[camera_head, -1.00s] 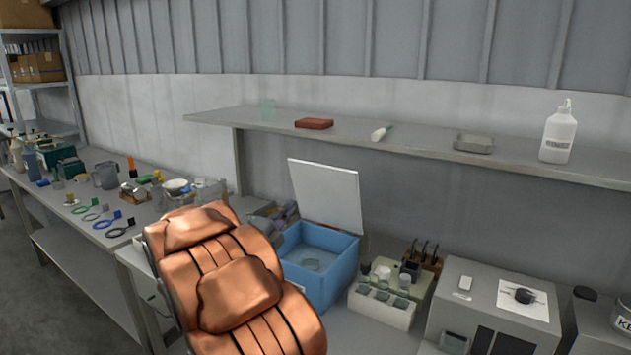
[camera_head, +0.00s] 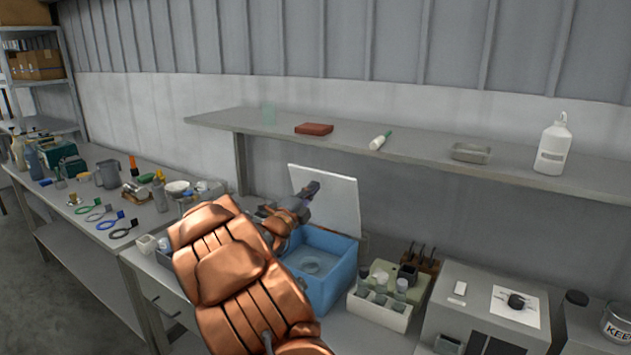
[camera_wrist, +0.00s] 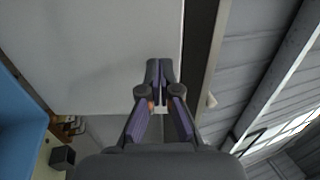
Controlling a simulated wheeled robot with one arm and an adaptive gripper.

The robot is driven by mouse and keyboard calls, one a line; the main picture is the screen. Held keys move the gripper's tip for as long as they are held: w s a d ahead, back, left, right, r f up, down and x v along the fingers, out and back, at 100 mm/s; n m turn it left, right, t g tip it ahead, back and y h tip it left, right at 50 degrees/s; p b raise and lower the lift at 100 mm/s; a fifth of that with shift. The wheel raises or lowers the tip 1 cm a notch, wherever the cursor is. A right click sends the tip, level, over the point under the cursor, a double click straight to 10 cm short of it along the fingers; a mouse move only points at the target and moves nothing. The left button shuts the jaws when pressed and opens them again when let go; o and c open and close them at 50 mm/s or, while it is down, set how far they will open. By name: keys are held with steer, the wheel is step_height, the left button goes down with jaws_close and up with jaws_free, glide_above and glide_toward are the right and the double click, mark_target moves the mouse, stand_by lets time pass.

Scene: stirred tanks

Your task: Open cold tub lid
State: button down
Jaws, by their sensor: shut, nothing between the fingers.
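The blue cold tub (camera_head: 338,268) stands on the bench in the head view, with a round shape visible inside it. Its white lid (camera_head: 338,205) stands upright, tilted back at the tub's rear edge. My gripper (camera_head: 313,187) is shut and empty, in front of the lid's upper left part in the head view. In the wrist view my gripper (camera_wrist: 160,64) points along the lid (camera_wrist: 95,55), near its edge. The blue tub wall (camera_wrist: 20,110) shows at the left there. I cannot tell whether the fingertips touch the lid. My copper arm hides the tub's left side.
A shelf (camera_head: 400,155) runs above and behind the tub, carrying a red block (camera_head: 314,129) and a white bottle (camera_head: 554,146). A white rack of jars (camera_head: 380,308) stands right of the tub. A grey box machine (camera_head: 490,300) stands farther right.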

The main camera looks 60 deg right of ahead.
steer(key=shift+p+x, duration=0.4)
steer(key=shift+x, duration=0.6)
steer(key=shift+w+d+f+b, duration=0.1)
steer(key=shift+w+f+b, duration=0.05)
steer(key=shift+b, duration=0.55)
